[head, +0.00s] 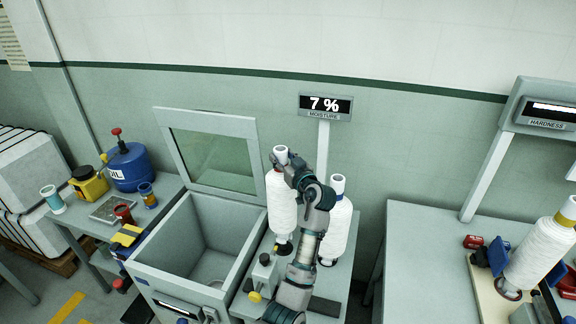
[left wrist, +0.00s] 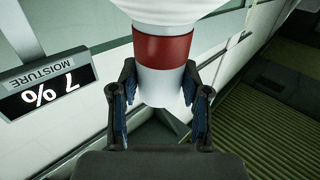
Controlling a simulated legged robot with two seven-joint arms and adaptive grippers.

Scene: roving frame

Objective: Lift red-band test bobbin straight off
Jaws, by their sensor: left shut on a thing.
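The red-band test bobbin (head: 281,208) is a white wound bobbin standing upright behind the arm. Its red band and white tube end (left wrist: 162,84) show close up in the left wrist view. My left gripper (head: 284,160) is shut on the tube end at its top, with one finger on each side in the left wrist view (left wrist: 160,98). The bobbin's foot is close to a dark round base on the bench; I cannot tell if they touch. My right gripper is not in view.
A blue-band bobbin (head: 339,228) stands just right of my arm. An open box (head: 165,262) with a raised glass lid (head: 212,157) is on the left. A moisture display (head: 325,107) reads 7 % behind. Another bobbin (head: 540,252) leans on the right bench (head: 425,240).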

